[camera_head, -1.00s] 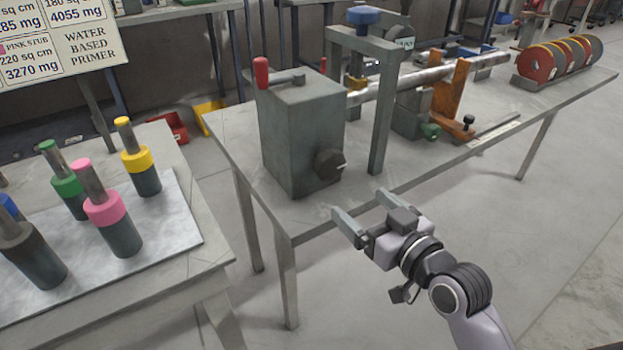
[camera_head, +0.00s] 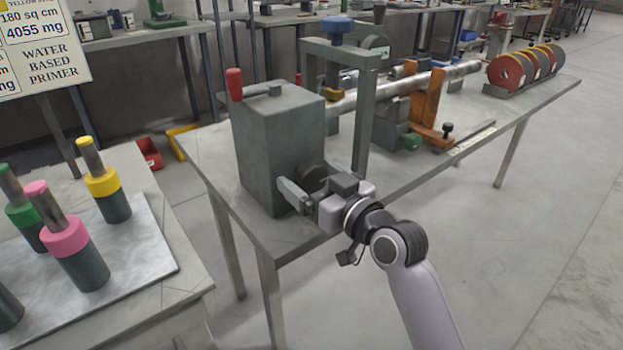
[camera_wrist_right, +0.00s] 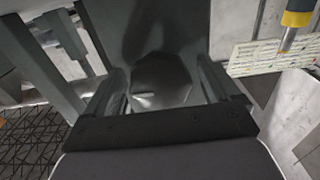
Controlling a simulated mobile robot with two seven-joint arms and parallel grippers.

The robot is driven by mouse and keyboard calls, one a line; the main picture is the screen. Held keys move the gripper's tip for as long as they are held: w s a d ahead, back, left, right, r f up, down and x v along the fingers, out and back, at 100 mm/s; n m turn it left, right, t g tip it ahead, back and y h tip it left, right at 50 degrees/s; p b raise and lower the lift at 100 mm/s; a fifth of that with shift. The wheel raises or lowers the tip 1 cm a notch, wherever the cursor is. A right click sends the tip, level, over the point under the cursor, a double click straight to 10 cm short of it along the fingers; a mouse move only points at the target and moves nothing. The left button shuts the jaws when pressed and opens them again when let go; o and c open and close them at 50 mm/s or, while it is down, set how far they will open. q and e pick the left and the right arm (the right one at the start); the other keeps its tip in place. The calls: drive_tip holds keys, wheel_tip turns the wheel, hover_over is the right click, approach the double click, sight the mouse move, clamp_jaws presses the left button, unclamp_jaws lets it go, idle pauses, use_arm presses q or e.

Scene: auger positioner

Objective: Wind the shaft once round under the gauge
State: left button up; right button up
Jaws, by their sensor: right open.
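The grey headstock box (camera_head: 275,140) stands at the near end of the bench, with a red-handled crank (camera_head: 235,85) on top. A dark round knob (camera_head: 313,178) is on its front face. The steel shaft (camera_head: 375,94) runs from behind the frame to the right. The round dial gauge (camera_head: 377,43) stands above the shaft. My right gripper (camera_head: 318,190) is open at the box's front, its fingers on either side of the knob. In the right wrist view the knob (camera_wrist_right: 161,80) lies between the open fingers; contact cannot be told. My left gripper is not in view.
An orange bracket (camera_head: 428,105) and a rack of red discs (camera_head: 520,68) are farther along the bench. Colour-banded cylinders (camera_head: 65,235) stand on the left table.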

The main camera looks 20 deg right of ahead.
drive_tip(key=c, duration=1.1)
drive_tip(key=shift+o, duration=0.2)
